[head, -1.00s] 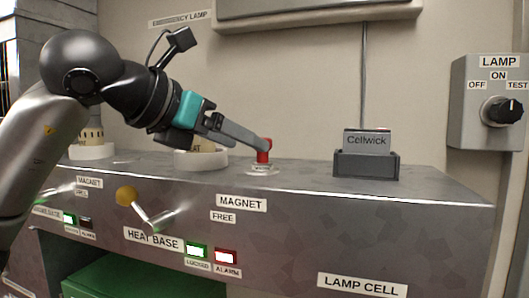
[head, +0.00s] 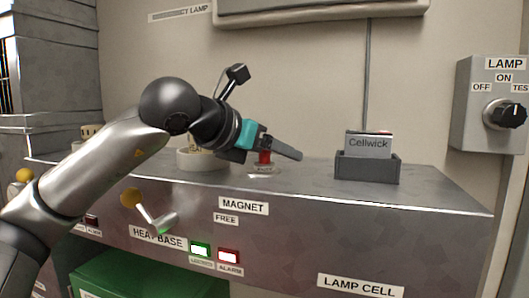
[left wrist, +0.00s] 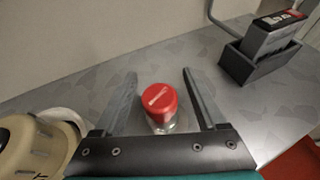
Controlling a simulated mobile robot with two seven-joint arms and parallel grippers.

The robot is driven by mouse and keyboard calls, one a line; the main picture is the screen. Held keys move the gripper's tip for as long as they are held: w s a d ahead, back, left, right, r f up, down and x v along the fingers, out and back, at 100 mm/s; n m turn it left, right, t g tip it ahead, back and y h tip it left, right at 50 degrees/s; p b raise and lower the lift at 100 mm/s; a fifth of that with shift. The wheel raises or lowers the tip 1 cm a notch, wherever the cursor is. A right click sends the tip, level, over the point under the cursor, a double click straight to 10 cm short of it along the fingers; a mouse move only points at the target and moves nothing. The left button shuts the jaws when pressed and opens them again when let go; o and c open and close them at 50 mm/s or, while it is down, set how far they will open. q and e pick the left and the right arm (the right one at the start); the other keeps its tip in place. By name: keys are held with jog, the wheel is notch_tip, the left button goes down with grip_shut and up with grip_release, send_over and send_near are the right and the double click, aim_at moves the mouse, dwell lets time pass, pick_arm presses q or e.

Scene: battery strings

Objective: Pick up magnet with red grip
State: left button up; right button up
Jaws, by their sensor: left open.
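Part of the magnet is hidden behind the gripper in the head view. My right gripper is in neither view.
A grey holder (head: 367,167) with a Cellwick box (head: 368,145) stands to the right on the counter (head: 430,190). A round white-rimmed base (head: 200,158) is left of the magnet. The counter between magnet and holder is clear.

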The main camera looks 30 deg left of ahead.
pick_arm(q)
grip_shut()
dwell(0.4)
jog(key=shift+r, duration=0.1)
